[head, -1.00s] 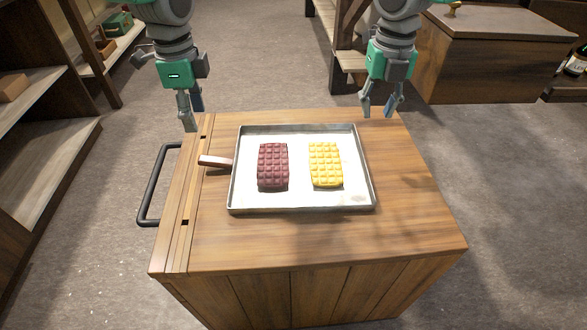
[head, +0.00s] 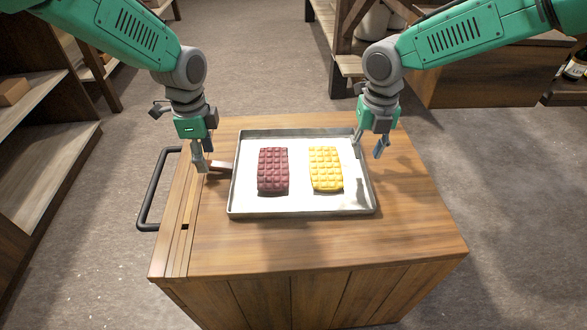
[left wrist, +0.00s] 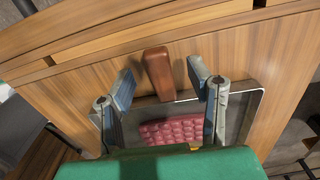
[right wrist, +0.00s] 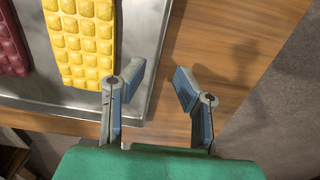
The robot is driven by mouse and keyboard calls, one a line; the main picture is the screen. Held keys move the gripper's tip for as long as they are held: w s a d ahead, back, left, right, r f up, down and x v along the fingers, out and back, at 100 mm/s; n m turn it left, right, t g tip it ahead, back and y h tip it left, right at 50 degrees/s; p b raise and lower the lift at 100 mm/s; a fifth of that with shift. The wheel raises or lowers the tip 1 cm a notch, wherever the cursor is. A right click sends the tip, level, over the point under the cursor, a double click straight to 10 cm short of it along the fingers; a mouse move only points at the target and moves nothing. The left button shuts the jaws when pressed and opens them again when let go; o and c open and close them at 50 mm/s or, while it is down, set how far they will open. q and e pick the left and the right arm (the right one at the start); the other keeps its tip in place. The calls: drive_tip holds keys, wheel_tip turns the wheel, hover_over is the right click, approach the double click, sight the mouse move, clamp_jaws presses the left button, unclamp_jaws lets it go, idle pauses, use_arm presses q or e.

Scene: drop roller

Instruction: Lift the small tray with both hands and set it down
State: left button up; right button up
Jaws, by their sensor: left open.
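The small tray (head: 302,211) is a shallow metal pan lying flat on the wooden cart. A dark red waffle-like block (head: 272,170) and a yellow one (head: 325,168) lie on it, side by side. A brown handle (head: 221,166) sticks out from its left side. My left gripper (head: 201,163) is open over the handle; in the left wrist view the handle (left wrist: 158,72) lies between the spread fingers. My right gripper (head: 369,147) is open at the tray's right rim. In the right wrist view, one finger is over the tray (right wrist: 142,38) and one over bare wood.
The wooden cart top (head: 410,235) is clear in front of the tray and to its right. A black bar handle (head: 153,192) is on the cart's left side. Shelves (head: 40,170) stand at the left, and a wooden cabinet (head: 480,75) stands behind at the right.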

use_arm(q)
drive_tip(key=shift+f, duration=1.85)
use_arm(e)
drive_tip(key=shift+a+f, duration=0.1)
drive_tip(key=shift+f, duration=1.75)
use_arm(q)
drive_tip(key=shift+c, duration=0.5)
use_arm(e)
drive_tip(key=shift+c, duration=0.4)
use_arm(q)
drive_tip(key=c, duration=0.7)
use_arm(e)
clamp_jaws()
use_arm(q)
clamp_jaws()
